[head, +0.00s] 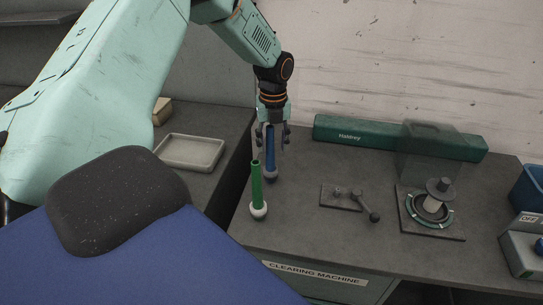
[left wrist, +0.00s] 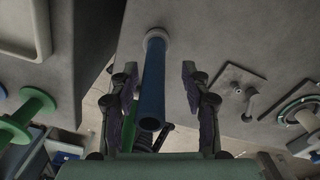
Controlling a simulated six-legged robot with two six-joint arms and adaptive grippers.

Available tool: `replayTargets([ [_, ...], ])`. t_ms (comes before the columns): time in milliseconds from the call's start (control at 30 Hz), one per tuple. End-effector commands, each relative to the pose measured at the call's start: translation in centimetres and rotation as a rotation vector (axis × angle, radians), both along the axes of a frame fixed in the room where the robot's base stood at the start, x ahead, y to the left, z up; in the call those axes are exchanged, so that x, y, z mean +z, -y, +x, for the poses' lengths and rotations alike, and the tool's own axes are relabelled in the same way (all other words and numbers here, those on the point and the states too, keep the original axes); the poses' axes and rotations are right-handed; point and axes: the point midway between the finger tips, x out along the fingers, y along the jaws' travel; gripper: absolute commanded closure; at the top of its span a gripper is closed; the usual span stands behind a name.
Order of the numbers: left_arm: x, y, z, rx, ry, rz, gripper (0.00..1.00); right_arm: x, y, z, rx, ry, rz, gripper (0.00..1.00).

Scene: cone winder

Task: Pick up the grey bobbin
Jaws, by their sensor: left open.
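A blue tube (head: 271,158) with a pale grey foot stands upright on the grey bench at its left end. My left gripper (head: 272,146) is above it, pointing down, with its fingers around the tube's upper part. In the left wrist view the blue tube (left wrist: 153,85) lies between the open fingers of the gripper (left wrist: 160,75), with gaps on both sides. A dark grey flanged piece (head: 440,186) sits on the round machine fixture to the right; I cannot tell whether it is the grey bobbin. My right gripper is not in view.
A green tube (head: 257,187) with a white foot stands close in front of the blue one. A lever plate (head: 342,197), a green Hattrey housing (head: 360,136) and a blue bin (head: 530,188) are to the right. A pale tray (head: 190,151) lies on the left bench.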

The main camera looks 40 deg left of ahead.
Motion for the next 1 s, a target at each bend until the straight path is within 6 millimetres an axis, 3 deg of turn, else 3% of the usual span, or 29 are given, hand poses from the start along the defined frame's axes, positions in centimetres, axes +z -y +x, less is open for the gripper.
replayTargets([
  [133,-1.7,-0.2,0.0,0.002,-0.001,0.001,0.53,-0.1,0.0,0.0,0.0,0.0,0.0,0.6],
  [433,-2.0,-0.5,0.1,0.001,0.001,0.0,0.53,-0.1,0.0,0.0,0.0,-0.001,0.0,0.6],
  [1000,-1.9,-0.6,0.1,0.002,0.001,0.0,1.0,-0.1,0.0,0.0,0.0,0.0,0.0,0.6],
])
